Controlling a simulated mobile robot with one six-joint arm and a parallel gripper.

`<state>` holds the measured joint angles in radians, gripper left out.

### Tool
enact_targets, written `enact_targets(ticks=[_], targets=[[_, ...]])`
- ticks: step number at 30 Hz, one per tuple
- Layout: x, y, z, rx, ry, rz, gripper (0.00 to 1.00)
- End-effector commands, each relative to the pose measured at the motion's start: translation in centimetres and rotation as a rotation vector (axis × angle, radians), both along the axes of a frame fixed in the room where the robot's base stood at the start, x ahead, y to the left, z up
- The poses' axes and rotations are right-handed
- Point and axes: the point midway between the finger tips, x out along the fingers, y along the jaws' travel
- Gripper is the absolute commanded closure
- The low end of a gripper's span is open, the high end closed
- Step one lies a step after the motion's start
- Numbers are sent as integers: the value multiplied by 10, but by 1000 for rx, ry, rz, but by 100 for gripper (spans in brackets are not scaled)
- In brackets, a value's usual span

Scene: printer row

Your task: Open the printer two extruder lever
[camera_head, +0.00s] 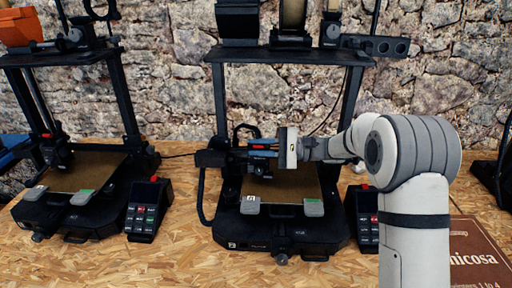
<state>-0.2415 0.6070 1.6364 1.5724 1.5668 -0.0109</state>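The middle printer (221,105) stands on the wood-chip bench, with a small white label on its bed and another on its base. Its print head (236,158), with blue and red parts, sits on the gantry above the bed. My gripper (264,150) reaches in from the right, level with the print head and close in front of it or touching it; I cannot tell which. The fingers are small and dark against the head, so their opening is not clear. The extruder lever cannot be made out; the gripper or the head may hide it.
Another printer (84,190) stands at the left with its control box (149,208). A second control box (367,218) is right of the middle printer, beside my arm. A brown sign (478,258) lies at the lower right. A stone wall is behind.

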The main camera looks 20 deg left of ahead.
Motion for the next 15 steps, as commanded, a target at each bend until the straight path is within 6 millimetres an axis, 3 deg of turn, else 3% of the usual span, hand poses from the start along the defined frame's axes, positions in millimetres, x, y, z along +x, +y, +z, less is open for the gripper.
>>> enact_targets(ticks=[6, 15], targets=[[0, 0, 0, 1, 0, -1, 66], [2, -6, 1, 1, -1, -2, 66]])
